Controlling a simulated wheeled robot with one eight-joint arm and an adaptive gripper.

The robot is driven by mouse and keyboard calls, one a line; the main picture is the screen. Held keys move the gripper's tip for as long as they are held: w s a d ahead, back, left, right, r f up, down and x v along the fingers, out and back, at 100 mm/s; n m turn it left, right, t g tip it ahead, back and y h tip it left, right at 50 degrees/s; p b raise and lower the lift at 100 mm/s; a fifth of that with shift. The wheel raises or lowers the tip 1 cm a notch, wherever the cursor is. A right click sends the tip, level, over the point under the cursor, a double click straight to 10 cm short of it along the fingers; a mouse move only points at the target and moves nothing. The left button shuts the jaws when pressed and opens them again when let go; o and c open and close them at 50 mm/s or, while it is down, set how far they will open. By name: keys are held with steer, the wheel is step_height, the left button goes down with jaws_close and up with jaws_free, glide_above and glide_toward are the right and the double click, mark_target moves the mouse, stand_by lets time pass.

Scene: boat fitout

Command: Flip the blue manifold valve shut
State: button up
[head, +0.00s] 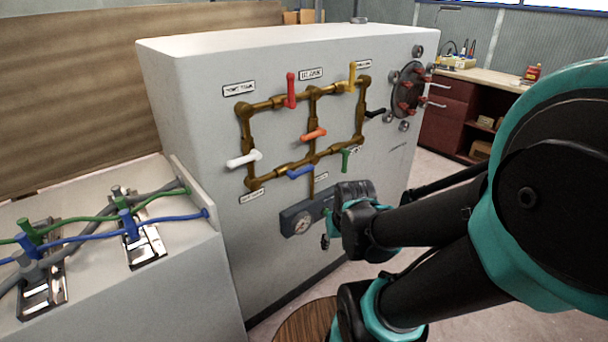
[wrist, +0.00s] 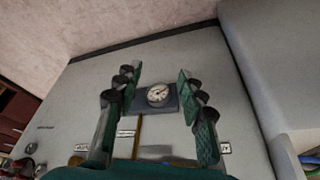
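The blue manifold valve (head: 301,172) is on the lower run of the brass pipes (head: 312,110) on the white cabinet front. Its lever lies roughly along that pipe. My gripper (head: 328,232) is lower and to the right of the blue lever, in front of the gauge panel, and apart from the lever. In the wrist view my gripper (wrist: 160,80) has its two fingers spread, with nothing held between them. The gauge (wrist: 158,94) shows behind the gap.
Red (head: 291,90), yellow (head: 352,76), orange (head: 312,134), white (head: 243,159), green (head: 346,158) and black (head: 375,113) levers surround the blue one. The gauge panel (head: 297,222) sits below. A side bench (head: 190,270) with hoses stands left.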

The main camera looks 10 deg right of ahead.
steer(key=shift+w+r, duration=0.1)
steer(key=shift+w, duration=0.1)
steer(key=shift+c, duration=1.2)
steer(key=w+r, duration=0.2)
steer(key=w, duration=0.2)
steer(key=w+r+n+y, duration=0.1)
steer(key=w+r, duration=0.2)
steer(key=w, duration=0.1)
steer(key=w+a+r+n, duration=0.1)
steer(key=w+r, duration=0.2)
steer(key=w, duration=0.1)
steer(key=shift+r+t+y, duration=0.1)
steer(key=shift+t+y, duration=0.2)
jaws_close()
steer(key=w+r+n, duration=0.1)
steer(key=w+r, duration=0.3)
steer(key=w, duration=0.1)
steer(key=w+r+n+y, duration=0.1)
steer(key=w+r, duration=0.3)
steer(key=w, duration=0.1)
steer(key=w+d+r+n+t+y, duration=0.1)
steer(key=w+r+n, duration=0.1)
steer(key=w+r, duration=0.2)
steer(key=shift+w+r, duration=0.1)
steer(key=shift+w, duration=0.75)
